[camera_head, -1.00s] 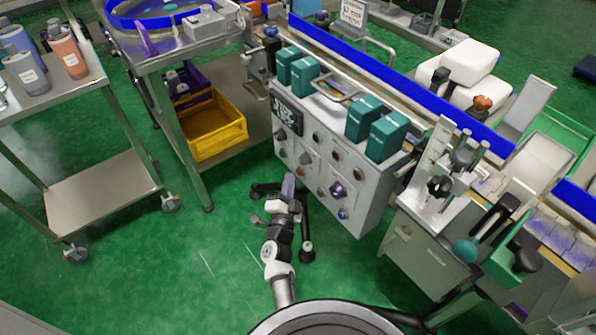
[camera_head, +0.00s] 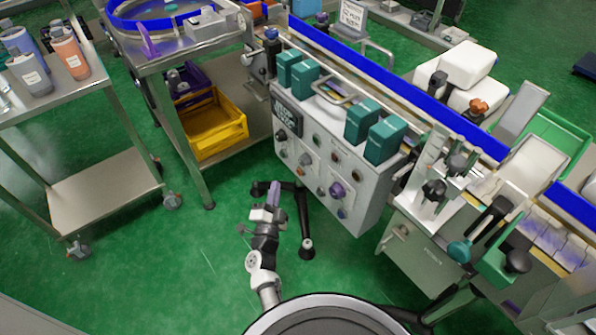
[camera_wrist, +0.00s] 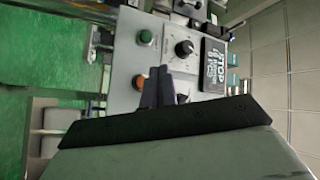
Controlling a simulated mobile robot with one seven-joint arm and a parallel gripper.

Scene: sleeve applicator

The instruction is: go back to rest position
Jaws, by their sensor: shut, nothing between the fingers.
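My gripper (camera_head: 275,190) is low in front of the grey control box (camera_head: 335,185), over the green floor, with the purple fingertips pointing toward the box. The fingers are together and hold nothing. In the wrist view the shut dark fingers (camera_wrist: 158,86) appear in front of the box's panel (camera_wrist: 120,75). A green button (camera_wrist: 145,37), a black knob (camera_wrist: 184,48) and an orange button (camera_wrist: 138,82) show on that panel. The fingertips appear apart from the panel, though the wrist view alone does not settle the gap.
A steel cart (camera_head: 105,190) with grey and orange containers stands at the left. A yellow crate (camera_head: 215,130) sits on a shelf beside the box. The conveyor with blue rails (camera_head: 385,75) runs behind and right. Open green floor (camera_head: 170,265) lies left of my arm.

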